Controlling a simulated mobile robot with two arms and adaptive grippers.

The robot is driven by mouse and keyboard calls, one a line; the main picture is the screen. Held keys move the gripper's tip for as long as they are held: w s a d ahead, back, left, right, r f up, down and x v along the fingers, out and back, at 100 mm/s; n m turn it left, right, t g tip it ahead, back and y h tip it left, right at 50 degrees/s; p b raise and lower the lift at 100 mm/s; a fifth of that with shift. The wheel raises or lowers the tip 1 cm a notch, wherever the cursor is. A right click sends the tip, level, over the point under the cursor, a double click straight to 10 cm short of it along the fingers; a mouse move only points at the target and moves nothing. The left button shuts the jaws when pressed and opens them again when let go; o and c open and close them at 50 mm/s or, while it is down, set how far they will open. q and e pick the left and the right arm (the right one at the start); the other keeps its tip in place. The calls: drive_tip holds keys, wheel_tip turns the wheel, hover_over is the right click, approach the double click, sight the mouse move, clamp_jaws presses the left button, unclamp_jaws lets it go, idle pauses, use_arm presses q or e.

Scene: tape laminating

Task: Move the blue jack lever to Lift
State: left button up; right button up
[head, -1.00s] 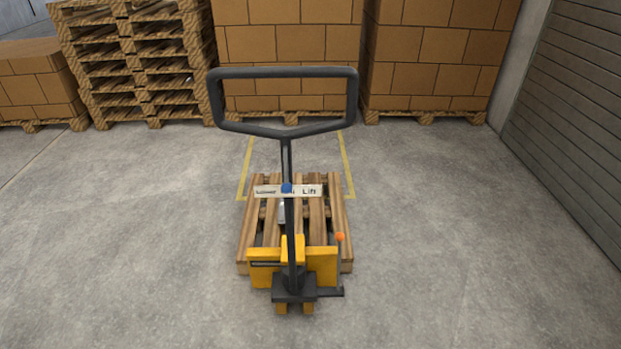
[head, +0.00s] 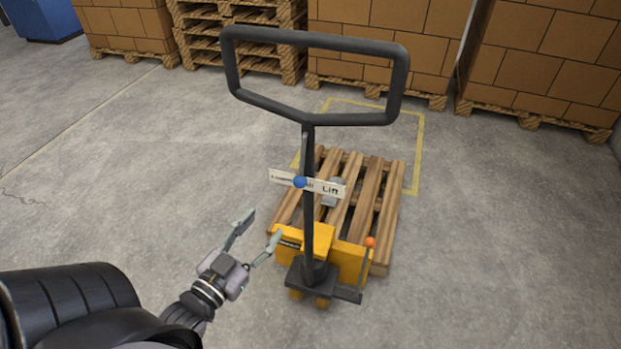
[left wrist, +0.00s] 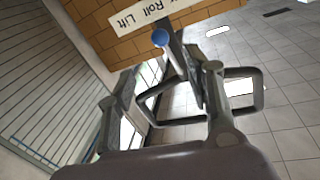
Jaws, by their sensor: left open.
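The jack lever's blue knob (head: 300,182) sits in front of a pale label strip (head: 332,189) on the dark handle shaft (head: 308,150). "Lift" is at the strip's right end; the knob is left of it, near the middle word. In the left wrist view the knob (left wrist: 160,38) shows below the strip (left wrist: 152,12), which reads "Lift" and "Roll". My left gripper (head: 259,229) is open and empty, left of the shaft and lower than the knob in the picture. In the left wrist view the knob appears beyond and between the fingers (left wrist: 163,92), apart from them. My right gripper is out of view.
The yellow jack body (head: 350,260) stands at a wooden pallet (head: 385,190), with an orange-tipped rod (head: 370,243) at its right. The dark loop handle (head: 315,40) rises above. Stacked boxes (head: 540,60) and pallets (head: 240,45) line the back. Floor at left is clear.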

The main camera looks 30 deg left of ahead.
sight(300, 180)
use_arm(q)
drive_tip(key=w, duration=1)
drive_tip(key=w+p, duration=0.1)
drive_tip(key=w, duration=0.5)
drive_tip(key=shift+a, duration=0.3)
drive_tip(key=shift+c, duration=0.2)
clamp_jaws()
